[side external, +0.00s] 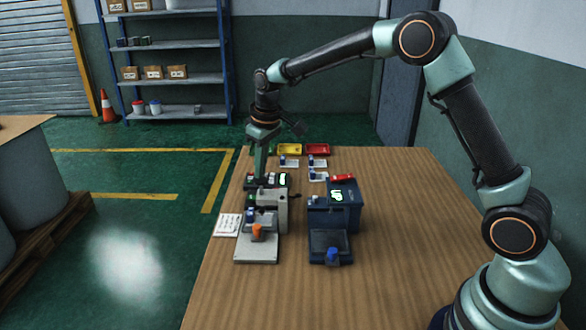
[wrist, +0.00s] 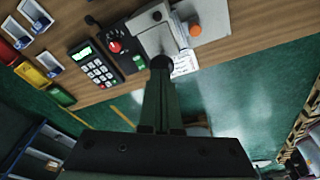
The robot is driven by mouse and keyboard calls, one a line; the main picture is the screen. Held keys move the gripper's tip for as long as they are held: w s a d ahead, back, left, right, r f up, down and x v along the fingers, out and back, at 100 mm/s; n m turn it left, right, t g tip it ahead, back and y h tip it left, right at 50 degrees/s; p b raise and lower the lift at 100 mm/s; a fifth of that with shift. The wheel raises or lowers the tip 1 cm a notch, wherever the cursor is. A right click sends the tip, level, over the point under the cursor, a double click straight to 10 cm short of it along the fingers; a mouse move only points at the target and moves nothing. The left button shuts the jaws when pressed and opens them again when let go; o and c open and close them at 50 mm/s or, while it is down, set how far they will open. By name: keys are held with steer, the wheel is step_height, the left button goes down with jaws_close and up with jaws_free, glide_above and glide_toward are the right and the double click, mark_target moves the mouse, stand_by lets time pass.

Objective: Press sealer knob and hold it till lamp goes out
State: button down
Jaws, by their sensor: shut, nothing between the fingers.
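The grey sealer (side external: 272,203) stands at the left of the wooden table, with a pale base plate reaching toward the camera; its housing shows in the wrist view (wrist: 152,26). An orange round part (side external: 257,231) sits over the base plate and also shows in the wrist view (wrist: 195,30). My gripper (side external: 261,180) is shut and empty, pointing down at the far side of the sealer. In the wrist view its tip (wrist: 161,66) overlaps a dark round end beside the housing; I cannot tell whether they touch. A small green patch (wrist: 138,60) is beside it; whether it is a lit lamp is unclear.
A keypad with a green display (wrist: 94,67) and a red dial (wrist: 114,46) are beside the sealer. A dark blue machine (side external: 330,245) stands to the right. Yellow (side external: 289,149) and red (side external: 317,149) trays lie at the back. The table's right side is clear.

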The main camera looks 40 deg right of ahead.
mark_target(262, 179)
steer(key=shift+f, duration=1.45)
stand_by(1.1)
steer(key=shift+r, duration=3.95)
